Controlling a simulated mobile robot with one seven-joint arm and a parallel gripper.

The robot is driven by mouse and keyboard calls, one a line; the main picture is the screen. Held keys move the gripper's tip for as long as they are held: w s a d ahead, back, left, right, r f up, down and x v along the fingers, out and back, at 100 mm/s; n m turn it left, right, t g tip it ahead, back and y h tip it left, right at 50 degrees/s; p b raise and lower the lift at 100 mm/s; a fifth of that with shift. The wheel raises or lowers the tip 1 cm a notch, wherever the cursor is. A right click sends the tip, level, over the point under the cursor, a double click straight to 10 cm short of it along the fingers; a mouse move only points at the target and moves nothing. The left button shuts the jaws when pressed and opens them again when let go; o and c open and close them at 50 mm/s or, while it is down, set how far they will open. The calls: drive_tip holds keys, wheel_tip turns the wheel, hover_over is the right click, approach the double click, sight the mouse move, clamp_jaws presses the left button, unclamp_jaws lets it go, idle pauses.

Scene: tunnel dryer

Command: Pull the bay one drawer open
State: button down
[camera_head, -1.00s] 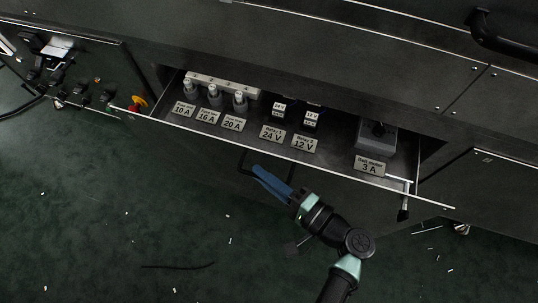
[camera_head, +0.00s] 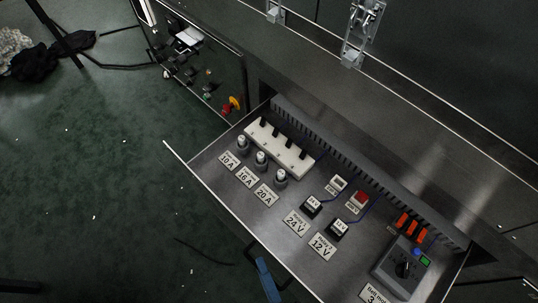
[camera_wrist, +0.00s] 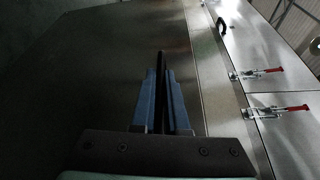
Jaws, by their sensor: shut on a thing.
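The bay one drawer (camera_head: 218,191) stands well open in the head view, its inside fully in sight. Its dark bar handle (camera_head: 257,247) is on the front face. My gripper (camera_head: 266,280) is at the handle, with its blue fingers at the bottom edge of the head view. In the wrist view the blue fingers (camera_wrist: 160,92) are closed together around a thin dark bar, the handle. Most of my arm is out of the head view.
The drawer holds fuses (camera_head: 261,158) labelled 10 A, 16 A and 20 A, relays (camera_head: 312,205) labelled 24 V and 12 V, and a grey motor unit (camera_head: 402,268). A control panel (camera_head: 200,65) stands at upper left. Green floor at left is mostly clear.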

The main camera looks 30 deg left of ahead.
drive_tip(key=c, duration=0.9)
unclamp_jaws()
drive_tip(key=shift+p+v, duration=0.5)
drive_tip(key=shift+v, duration=6)
